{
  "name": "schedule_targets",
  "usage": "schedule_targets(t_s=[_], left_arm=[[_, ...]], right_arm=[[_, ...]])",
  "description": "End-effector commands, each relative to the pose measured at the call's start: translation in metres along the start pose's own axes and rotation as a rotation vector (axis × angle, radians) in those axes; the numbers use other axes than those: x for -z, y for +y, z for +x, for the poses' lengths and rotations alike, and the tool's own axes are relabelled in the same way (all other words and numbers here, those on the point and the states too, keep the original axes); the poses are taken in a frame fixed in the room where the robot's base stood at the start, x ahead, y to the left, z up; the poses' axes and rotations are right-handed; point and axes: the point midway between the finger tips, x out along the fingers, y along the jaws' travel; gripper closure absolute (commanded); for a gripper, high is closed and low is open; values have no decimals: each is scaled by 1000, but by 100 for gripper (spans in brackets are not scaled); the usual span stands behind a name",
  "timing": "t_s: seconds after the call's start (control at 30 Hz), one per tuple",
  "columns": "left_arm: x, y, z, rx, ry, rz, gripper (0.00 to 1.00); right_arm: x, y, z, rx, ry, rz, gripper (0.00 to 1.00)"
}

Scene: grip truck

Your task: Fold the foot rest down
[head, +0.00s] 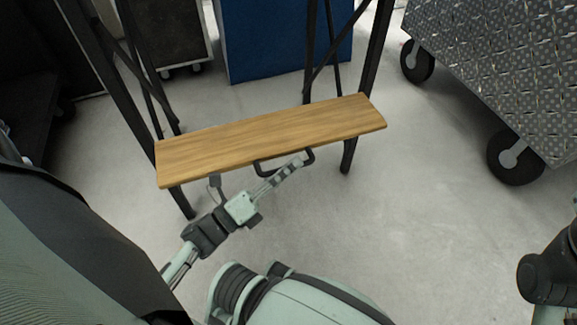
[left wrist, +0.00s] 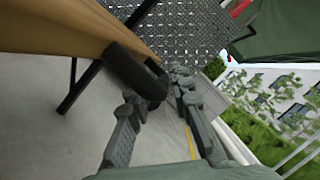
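The foot rest is a wooden board (head: 262,136) held between black metal legs, and it lies roughly flat. A black handle (head: 262,170) sits on its near edge. My left gripper (head: 301,160) is at the right part of this handle. In the left wrist view the gripper (left wrist: 157,88) has its two fingers apart, with the thick black handle (left wrist: 130,70) at the tips, partly between them. I cannot tell whether they touch it. The board's edge (left wrist: 60,25) runs along the upper left there. My right gripper is not in view.
A diamond-plate metal cart (head: 500,60) on black wheels (head: 514,158) stands at the right. A blue panel (head: 265,40) and a dark wheeled case (head: 170,35) are behind the legs. The grey floor (head: 420,230) in front and to the right is clear.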

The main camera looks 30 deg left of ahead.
Motion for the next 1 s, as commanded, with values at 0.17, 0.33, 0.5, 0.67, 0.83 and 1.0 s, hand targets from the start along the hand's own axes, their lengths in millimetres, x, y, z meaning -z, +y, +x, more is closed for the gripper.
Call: schedule_targets(t_s=[0.17,0.33,0.5,0.67,0.83,1.0], left_arm=[[0,1,-18,-4,1,0,80],[1,1,-54,-5,1,-2,80],[0,1,-89,-6,0,-1,80],[0,1,-111,-4,0,-1,80],[0,0,-119,-2,-1,0,80],[0,0,-120,-2,-1,0,80]], right_arm=[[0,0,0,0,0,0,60],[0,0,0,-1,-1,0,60],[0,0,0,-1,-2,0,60],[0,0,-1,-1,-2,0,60],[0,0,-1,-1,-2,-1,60],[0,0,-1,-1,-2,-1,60]])
